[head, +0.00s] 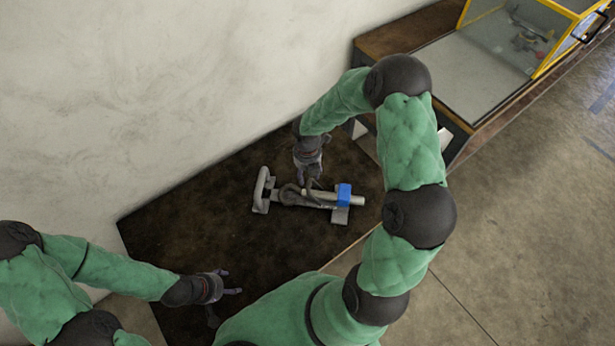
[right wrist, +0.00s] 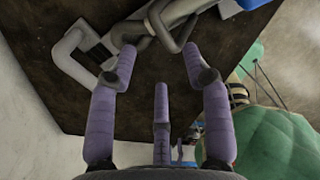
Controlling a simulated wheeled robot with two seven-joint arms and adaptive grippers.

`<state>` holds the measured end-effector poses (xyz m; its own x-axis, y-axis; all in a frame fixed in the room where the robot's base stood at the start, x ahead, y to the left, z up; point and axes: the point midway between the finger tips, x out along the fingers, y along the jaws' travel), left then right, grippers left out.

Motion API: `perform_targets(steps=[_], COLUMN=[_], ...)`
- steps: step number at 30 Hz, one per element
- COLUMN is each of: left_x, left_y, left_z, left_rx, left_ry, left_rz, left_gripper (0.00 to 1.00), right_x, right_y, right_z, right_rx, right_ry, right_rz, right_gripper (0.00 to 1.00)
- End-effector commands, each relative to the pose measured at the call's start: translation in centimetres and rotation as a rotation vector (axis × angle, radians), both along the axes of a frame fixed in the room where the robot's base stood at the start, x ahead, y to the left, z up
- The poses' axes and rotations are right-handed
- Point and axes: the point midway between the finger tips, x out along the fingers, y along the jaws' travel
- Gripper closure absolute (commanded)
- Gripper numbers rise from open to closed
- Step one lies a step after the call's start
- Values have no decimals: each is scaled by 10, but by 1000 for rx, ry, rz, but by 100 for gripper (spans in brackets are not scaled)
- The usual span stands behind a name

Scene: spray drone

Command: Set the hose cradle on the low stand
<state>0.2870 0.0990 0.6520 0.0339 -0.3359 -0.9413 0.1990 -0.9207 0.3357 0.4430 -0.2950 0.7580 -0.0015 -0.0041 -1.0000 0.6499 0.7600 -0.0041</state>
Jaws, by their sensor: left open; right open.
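The hose cradle seems to be the grey tube piece (head: 322,199) with a blue band (head: 344,195), lying on the dark tabletop (head: 200,235). It has a grey bracket at its left end and a darker loop near its middle. My right gripper (head: 309,180) is open right at the loop, its fingers partly overlapping it. In the right wrist view the open fingers (right wrist: 160,62) point at the cradle's grey loop (right wrist: 177,33), with nothing clearly held. My left gripper (head: 232,284) is open and empty, low over the table's near left part. I cannot tell which thing is the low stand.
A raised bench (head: 485,75) with a grey top and a yellow-framed clear case (head: 545,35) stands at the upper right. A pale wall (head: 150,90) borders the table's far left side. Bare tabletop lies left of the cradle.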

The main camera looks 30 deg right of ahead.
Motion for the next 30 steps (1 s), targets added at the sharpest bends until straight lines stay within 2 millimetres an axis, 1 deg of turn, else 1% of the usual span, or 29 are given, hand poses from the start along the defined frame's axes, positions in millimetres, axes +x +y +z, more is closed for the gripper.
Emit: perform_targets(steps=[1,3,7,9,11,14,17,21,23,24,26,30], left_x=[0,0,0,0,0,0,0,0,0,0,0,0], left_y=[0,0,0,0,0,0,0,0,0,0,0,0], left_z=[7,10,14,15,15,15,15,15,15,15,15,15], left_rx=[0,0,0,0,0,0,0,0,0,0,0,0], left_ry=[0,0,0,0,0,0,0,0,0,0,0,0], left_rz=[0,0,0,0,0,0,0,0,0,0,0,0], left_gripper=[34,34,34,34,34,34,34,34,34,34,34,34], right_x=[0,0,0,-1,-2,-8,-18,-37,-46,-52,-62,-87], right_y=[0,1,0,1,6,22,49,92,109,119,134,162], right_z=[11,21,32,34,32,21,3,-22,-31,-37,-45,-61], right_rx=[0,1,0,2,12,52,116,205,235,252,269,282], right_ry=[0,-1,0,1,4,9,28,81,113,135,172,262], right_rz=[0,0,1,-4,-28,-135,-340,-713,-878,-990,-1159,-1560], right_gripper=[51,51,51,51,51,51,51,51,51,51,51,51])
